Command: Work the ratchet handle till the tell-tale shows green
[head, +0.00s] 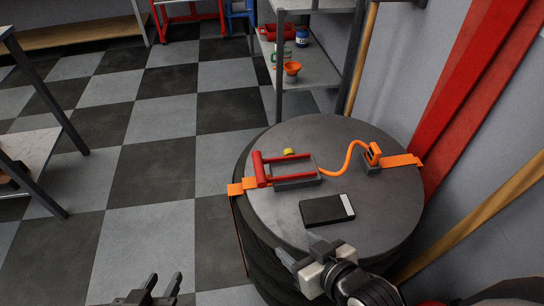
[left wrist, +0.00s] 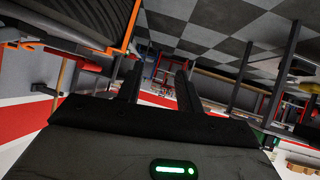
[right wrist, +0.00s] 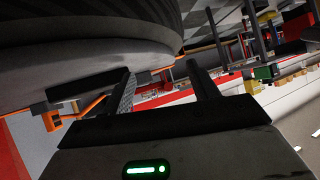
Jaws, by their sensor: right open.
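A ratchet with a red handle (head: 262,168) lies on the round grey top (head: 268,222) of a dark drum-like stack. The handle looks folded low over its grey base (head: 296,184). An orange strap (head: 236,188) runs over the left edge, and an orange strap curves right to an upright orange buckle (head: 374,152). A black box with a pale end (head: 322,210) lies in front; I cannot tell whether it is the tell-tale, and I see no green on it. My right gripper (head: 300,250) is open and empty near the front edge. My left gripper (head: 163,284) is open and empty, left of the stack.
A metal shelf (head: 320,72) with an orange cup (head: 292,69) and jars stands behind the stack. A small yellow item (head: 289,151) lies behind the ratchet. Red beams (head: 480,90) and a wooden pole (head: 480,220) lean at the right.

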